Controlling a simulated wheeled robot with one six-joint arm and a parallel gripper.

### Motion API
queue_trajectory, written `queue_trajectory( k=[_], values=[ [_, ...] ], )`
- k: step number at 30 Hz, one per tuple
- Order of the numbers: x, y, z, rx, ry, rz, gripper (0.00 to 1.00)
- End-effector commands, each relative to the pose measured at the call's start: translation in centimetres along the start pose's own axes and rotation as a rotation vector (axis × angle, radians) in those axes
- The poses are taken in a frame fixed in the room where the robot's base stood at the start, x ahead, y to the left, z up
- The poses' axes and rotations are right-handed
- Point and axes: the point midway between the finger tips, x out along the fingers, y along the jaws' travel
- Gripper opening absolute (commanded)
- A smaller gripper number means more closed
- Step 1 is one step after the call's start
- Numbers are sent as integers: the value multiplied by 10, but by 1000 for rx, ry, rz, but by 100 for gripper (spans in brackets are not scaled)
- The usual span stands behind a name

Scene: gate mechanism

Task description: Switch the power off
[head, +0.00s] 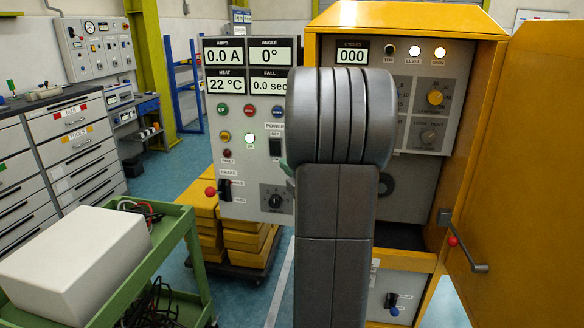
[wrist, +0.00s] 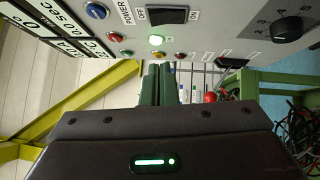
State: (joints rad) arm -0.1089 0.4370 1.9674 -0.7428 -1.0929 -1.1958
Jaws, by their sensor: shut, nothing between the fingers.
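The black power rocker switch (head: 275,148) is on the grey control panel (head: 238,205), under the POWER and OFF labels, just left of my arm in the head view. In the wrist view the switch (wrist: 167,16) is at the top, with OFF to its left and ON to its right. A green lamp (head: 249,138) beside it is lit. My gripper (wrist: 158,68) shows two dark green fingers together, empty, below the lit lamp in the wrist view. The fingertips look apart from the switch. In the head view my arm hides most of the gripper.
A brake lever with a red knob (head: 210,191) sticks out low on the panel; a black dial (head: 276,199) is nearby. The yellow cabinet (head: 480,130) has its door (head: 535,160) open at right. A green cart (head: 178,262) with a white box stands front left.

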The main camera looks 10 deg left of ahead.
Motion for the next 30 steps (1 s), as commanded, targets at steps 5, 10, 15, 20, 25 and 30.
queue_trajectory(
  k=[5,10,15,20,25,30],
  values=[
    [42,2,-1,1,4,0,0],
    [68,2,10,1,-2,-1,0],
    [81,1,24,0,-2,-1,0],
    [86,0,28,0,-1,-1,0],
    [86,0,28,0,-1,-1,0],
    [86,0,29,2,-1,-3,0]
  ],
)
